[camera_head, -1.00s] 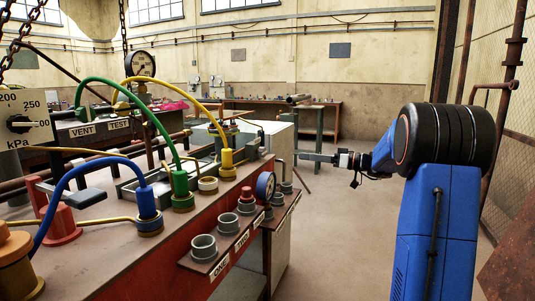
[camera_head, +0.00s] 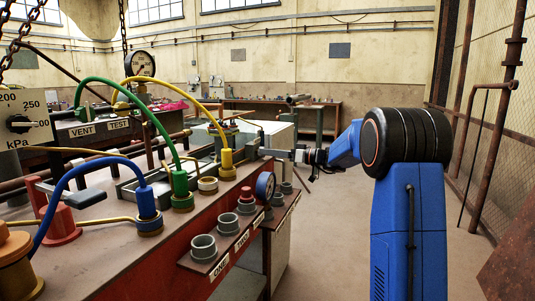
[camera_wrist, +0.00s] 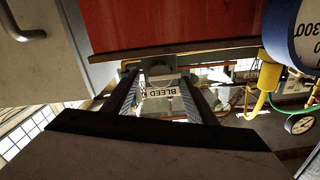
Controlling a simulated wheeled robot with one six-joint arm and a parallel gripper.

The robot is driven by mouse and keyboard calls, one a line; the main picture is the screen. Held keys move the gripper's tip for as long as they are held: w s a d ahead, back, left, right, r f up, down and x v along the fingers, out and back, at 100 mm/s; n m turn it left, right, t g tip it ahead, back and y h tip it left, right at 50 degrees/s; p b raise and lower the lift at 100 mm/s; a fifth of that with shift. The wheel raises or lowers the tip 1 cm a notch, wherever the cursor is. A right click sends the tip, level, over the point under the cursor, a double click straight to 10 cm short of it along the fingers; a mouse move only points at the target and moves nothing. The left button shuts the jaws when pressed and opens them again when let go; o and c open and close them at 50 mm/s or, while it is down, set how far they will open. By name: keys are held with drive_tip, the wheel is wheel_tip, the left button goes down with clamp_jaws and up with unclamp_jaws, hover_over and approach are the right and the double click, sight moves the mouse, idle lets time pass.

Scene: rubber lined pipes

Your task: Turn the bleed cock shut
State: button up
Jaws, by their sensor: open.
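In the wrist view a white BLEED label (camera_wrist: 163,92) shows upside down between the two fingers of my gripper (camera_wrist: 162,80). A grey block or fitting shows around the label, but I cannot clearly make out the cock's handle or its angle. My gripper is open, with nothing held between the fingers. In the head view my gripper (camera_head: 268,153) is at the far right end of the red bench (camera_head: 190,228), beside the grey apparatus there. The bleed cock cannot be told apart in the head view.
Hoses in blue (camera_head: 90,170), green (camera_head: 140,112) and yellow (camera_head: 185,88) arch over the bench. A small blue-rimmed gauge (camera_head: 265,186) and several grey cups stand near its right edge. The floor to the right is open.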

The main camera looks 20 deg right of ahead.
drive_tip(key=shift+x, duration=0.85)
drive_tip(key=c, duration=1.1)
drive_tip(key=shift+o, duration=0.2)
drive_tip(key=shift+m, duration=0.4)
drive_tip(key=shift+d+f+m, duration=0.1)
drive_tip(key=shift+m, duration=3.2)
